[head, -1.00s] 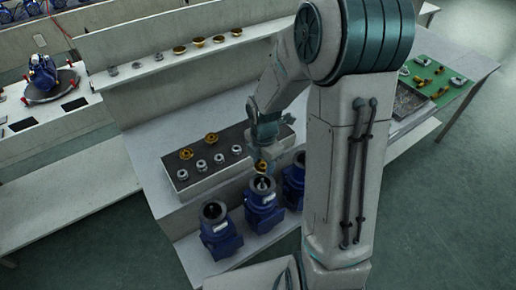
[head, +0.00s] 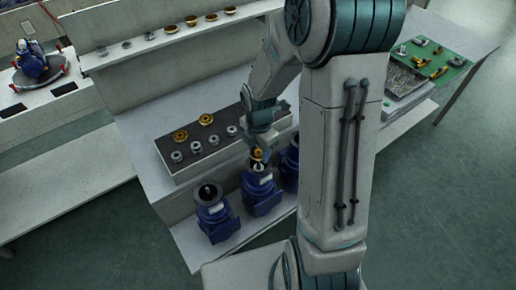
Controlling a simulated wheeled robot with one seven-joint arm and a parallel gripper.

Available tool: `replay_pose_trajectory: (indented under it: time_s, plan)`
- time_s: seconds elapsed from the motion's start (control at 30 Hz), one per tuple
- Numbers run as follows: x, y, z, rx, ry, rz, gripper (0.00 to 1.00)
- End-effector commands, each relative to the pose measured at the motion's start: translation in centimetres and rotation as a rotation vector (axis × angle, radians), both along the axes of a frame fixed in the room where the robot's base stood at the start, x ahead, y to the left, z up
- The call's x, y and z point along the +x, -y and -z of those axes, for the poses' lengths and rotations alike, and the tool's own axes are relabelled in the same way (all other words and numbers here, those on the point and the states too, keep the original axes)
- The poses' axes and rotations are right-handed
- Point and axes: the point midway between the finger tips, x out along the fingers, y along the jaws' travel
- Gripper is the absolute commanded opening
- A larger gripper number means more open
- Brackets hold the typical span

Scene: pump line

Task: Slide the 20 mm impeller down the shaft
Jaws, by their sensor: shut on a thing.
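My gripper (head: 258,148) is shut on a small brass-coloured impeller (head: 257,156). It holds the impeller over the open top of the middle blue pump (head: 262,193). A pale shaft (head: 258,169) shows in that opening, just below the impeller. I cannot tell whether the impeller is around the shaft tip or still apart from it. The fingers are small and partly hidden by my wrist.
Blue pumps stand close on either side, one at left (head: 213,214) and one at right (head: 288,165), partly behind my arm. A dark-topped block (head: 215,146) behind holds brass and grey parts. A shelf (head: 170,40) with more parts runs behind.

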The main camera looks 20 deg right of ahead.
Motion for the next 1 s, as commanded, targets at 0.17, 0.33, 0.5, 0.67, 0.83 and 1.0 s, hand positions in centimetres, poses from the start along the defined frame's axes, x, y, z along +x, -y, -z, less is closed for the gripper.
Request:
replay_pose_trajectory:
  time_s: [0.17,0.33,0.5,0.67,0.83,1.0]
  plan:
    - [0.0,0.1,-0.1,0.000,0.000,0.001,0.16]
    - [0.1,0.1,0.0,0.000,0.000,0.001,0.16]
    - [0.1,0.1,0.0,0.000,0.000,0.001,0.16]
    - [0.1,0.1,0.2,0.000,0.000,0.001,0.16]
    - [0.0,0.1,0.7,0.000,0.000,0.001,0.16]
    - [0.1,0.1,1.0,0.000,0.000,0.001,0.16]
